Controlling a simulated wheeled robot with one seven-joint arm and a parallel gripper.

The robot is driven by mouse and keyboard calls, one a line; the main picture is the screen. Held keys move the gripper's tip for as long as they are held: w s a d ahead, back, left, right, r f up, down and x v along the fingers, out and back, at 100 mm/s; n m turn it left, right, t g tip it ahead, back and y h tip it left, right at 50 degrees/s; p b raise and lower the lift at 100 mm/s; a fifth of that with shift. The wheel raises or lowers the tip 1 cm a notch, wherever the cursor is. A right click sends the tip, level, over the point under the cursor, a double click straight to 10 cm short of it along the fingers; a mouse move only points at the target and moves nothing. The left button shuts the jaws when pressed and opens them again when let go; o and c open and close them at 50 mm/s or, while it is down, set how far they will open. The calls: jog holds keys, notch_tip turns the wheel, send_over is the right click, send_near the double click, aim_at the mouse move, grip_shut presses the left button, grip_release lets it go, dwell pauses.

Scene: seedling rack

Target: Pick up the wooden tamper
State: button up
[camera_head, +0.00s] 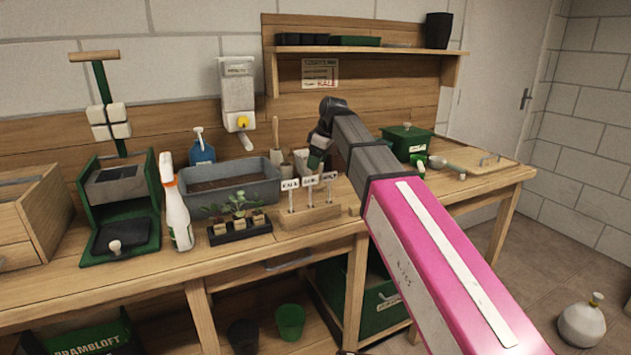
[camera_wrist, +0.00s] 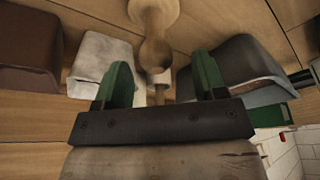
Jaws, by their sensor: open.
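The wooden tamper is the pale turned wooden piece (camera_wrist: 155,50) at the top middle of the wrist view, with a rounded knob and a thinner stem. Its stem lies in line with the gap between the fingers of my gripper (camera_wrist: 160,85). The green fingers are apart and not closed on it. In the head view a slim wooden handle (camera_head: 275,132) stands by the small pots at the back of the bench; I cannot tell whether it is the same piece. My gripper (camera_head: 316,158) is right of it, partly hidden by my arm.
Small pots show in the wrist view: a brown one (camera_wrist: 28,50), a whitish one (camera_wrist: 102,62) and a dark grey one (camera_wrist: 238,65). A grey trough (camera_head: 232,190), seedling tray (camera_head: 240,235) and wooden label holder (camera_head: 308,216) stand left and in front. A green box (camera_head: 405,142) stands right.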

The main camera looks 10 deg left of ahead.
aim_at(314, 173)
jog(key=x, duration=0.4)
jog(key=shift+w+f, duration=0.2)
jog(key=shift+f, duration=0.05)
jog(key=c, duration=1.1)
jog(key=shift+o, duration=0.2)
jog(key=shift+r, duration=0.15)
jog(key=shift+r, duration=0.65)
notch_tip(314, 173, up, 3)
jog(key=shift+f, duration=0.2)
jog(key=s+a+r, duration=0.5)
jog(key=s+r, duration=0.2)
jog(key=s, duration=0.3)
jog(key=shift+s+a, duration=0.15)
jog(key=shift+a, duration=0.05)
